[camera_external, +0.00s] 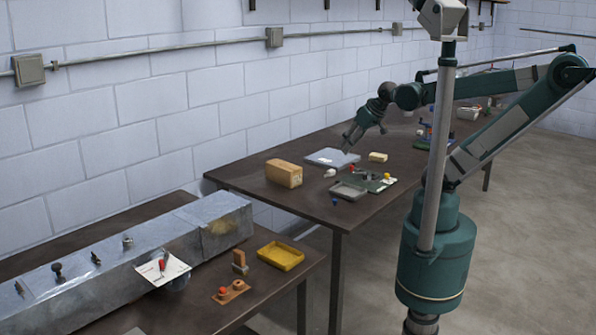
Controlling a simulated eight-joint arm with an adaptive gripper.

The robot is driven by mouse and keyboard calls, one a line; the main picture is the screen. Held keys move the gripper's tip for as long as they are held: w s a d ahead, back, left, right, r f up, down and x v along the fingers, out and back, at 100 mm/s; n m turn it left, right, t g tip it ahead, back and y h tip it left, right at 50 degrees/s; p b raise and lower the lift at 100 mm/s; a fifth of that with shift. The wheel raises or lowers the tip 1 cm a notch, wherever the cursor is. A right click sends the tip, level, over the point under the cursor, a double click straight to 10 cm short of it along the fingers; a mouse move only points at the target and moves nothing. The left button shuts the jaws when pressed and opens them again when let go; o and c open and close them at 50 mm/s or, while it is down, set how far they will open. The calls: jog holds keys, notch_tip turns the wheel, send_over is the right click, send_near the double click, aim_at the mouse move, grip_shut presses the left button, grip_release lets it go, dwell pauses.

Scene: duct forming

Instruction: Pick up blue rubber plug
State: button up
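A small blue object (334,201), which looks like the blue rubber plug, lies near the front edge of the far table (250,185). It is just in front of the grey tray (349,191) and apart from my gripper. My gripper (346,150) hangs above the far table, pointing down and left, near the flat grey sheet (325,157) and behind the plug in the picture. The fingers are small and dark here, so I cannot tell whether they are open or shut. I see nothing held in them.
A cardboard box (284,174) stands left of the plug. A green mat (385,187) with small parts and a pale yellow block (378,157) lie right of it. A long metal duct (100,275) and a yellow tray (281,256) are on the near table.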

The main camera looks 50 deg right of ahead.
notch_tip(320, 180, down, 2)
jog(key=w+m+g, duration=0.1)
jog(key=w+m, duration=0.1)
jog(key=m, duration=0.1)
jog(key=m+g+p, duration=0.1)
jog(key=m+g, duration=0.5)
jog(key=m, duration=0.8)
send_over(336, 200)
jog(key=shift+f, duration=8.4)
jog(key=shift+f, duration=0.15)
jog(key=shift+f, duration=1.15)
jog(key=shift+w+f+b, duration=0.1)
jog(key=shift+f+b, duration=0.05)
jog(key=shift+b, duration=0.15)
